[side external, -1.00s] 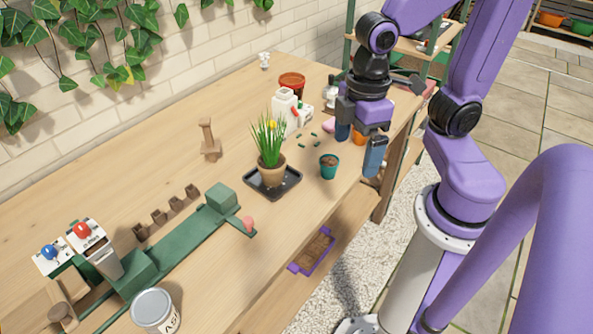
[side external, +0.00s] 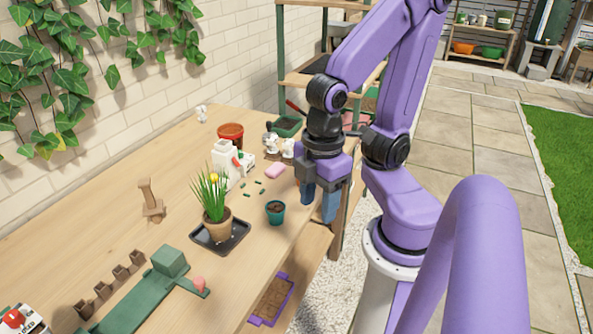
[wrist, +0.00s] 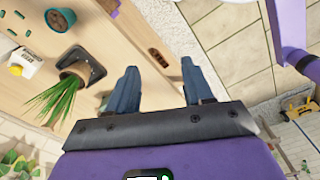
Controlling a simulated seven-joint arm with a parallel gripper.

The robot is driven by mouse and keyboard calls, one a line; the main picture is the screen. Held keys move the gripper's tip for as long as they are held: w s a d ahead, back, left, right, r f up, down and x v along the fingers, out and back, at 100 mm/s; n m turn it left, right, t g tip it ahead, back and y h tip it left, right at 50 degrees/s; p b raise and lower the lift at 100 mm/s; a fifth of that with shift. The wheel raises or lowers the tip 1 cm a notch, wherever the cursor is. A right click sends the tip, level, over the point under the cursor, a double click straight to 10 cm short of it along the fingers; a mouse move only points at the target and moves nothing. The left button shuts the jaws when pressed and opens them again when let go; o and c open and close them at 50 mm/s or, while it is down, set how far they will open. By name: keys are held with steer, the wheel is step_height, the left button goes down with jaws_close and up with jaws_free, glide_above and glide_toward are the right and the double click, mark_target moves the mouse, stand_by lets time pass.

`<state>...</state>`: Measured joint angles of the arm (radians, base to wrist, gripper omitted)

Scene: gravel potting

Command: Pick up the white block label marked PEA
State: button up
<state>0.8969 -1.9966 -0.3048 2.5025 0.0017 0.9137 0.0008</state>
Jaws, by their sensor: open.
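My gripper (side external: 318,201) hangs open and empty near the table's right edge, to the right of the teal pot (side external: 275,212). In the wrist view its two blue fingers (wrist: 161,88) are spread with nothing between them. I cannot read PEA on any block. Small white things (side external: 287,148) stand further back, partly beside my wrist. Which of these, if any, is the label I cannot tell.
A pink piece (side external: 275,171) and small green bits lie behind the teal pot. A red-brown pot (side external: 230,133) and a green tray (side external: 288,126) are further back. A purple-handled tray (side external: 272,297) sits below.

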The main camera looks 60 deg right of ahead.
steer(key=w+d+f+h, duration=0.3)
steer(key=w+d+h, duration=0.2)
steer(key=w+d, duration=0.45)
steer(key=w+d+f+h, duration=0.3)
steer(key=w+d+h, duration=0.1)
steer(key=w+d, duration=0.5)
steer(key=d+f+n+g+h, duration=0.1)
steer(key=d+f, duration=0.3)
steer(key=d, duration=0.6)
steer(key=d+f+n+g+h, duration=0.1)
steer(key=d+f, duration=0.4)
steer(key=d, duration=0.6)
steer(key=d+f+g+h, duration=0.1)
steer(key=d+f, duration=0.4)
steer(key=d, duration=0.6)
steer(key=shift+s+d+f+n+h, duration=0.1)
steer(key=shift+s+f+n+h, duration=0.1)
steer(key=shift+h, duration=0.2)
steer(key=shift+s+f+n+h, duration=0.1)
steer(key=shift+n+h, duration=0.1)
steer(key=shift+h, duration=0.2)
steer(key=shift+r+x, duration=0.2)
steer(key=shift+x, duration=2.45)
